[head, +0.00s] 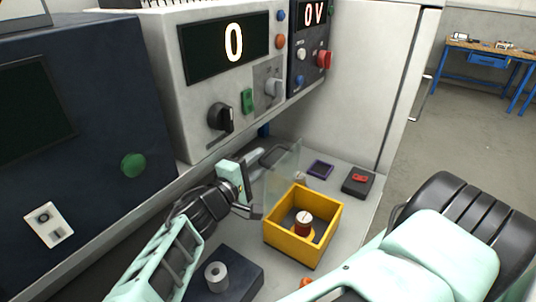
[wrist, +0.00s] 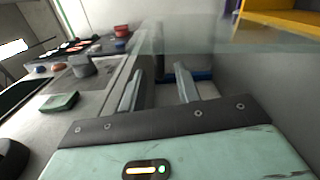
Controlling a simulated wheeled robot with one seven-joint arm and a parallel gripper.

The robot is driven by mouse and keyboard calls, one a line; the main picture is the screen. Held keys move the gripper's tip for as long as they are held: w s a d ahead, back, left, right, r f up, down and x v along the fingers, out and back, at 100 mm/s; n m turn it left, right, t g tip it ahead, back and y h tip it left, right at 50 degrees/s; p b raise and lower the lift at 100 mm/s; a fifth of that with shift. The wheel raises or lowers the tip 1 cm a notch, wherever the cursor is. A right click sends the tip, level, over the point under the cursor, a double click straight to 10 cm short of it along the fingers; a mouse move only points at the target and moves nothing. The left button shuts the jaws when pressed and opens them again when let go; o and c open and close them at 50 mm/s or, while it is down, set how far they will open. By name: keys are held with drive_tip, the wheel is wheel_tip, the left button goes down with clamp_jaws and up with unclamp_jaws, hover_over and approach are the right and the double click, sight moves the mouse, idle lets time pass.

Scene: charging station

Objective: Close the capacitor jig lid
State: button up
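The capacitor jig is an open yellow box (head: 291,254) on the grey bench, with a dark red, silver-topped capacitor (head: 304,222) inside. Its clear lid (head: 283,172) stands raised at the box's left edge. My gripper (head: 254,208) is low, just left of the lid and box; whether it touches the lid I cannot tell. In the wrist view, my gripper's two fingers (wrist: 158,85) are apart with nothing seen between them. The lid (wrist: 195,36) crosses the top of that view as a see-through pane, with the yellow box (wrist: 285,20) at upper right.
A grey console with a display (head: 224,50) and a black knob (head: 220,117) stands close behind my arm. A dark block with a metal ring (head: 216,275) lies at the front. A small black box with a red top (head: 358,182) sits right of the jig.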

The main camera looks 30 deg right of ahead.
sight(276, 145)
drive_tip(key=shift+x, duration=2.65)
clamp_jaws()
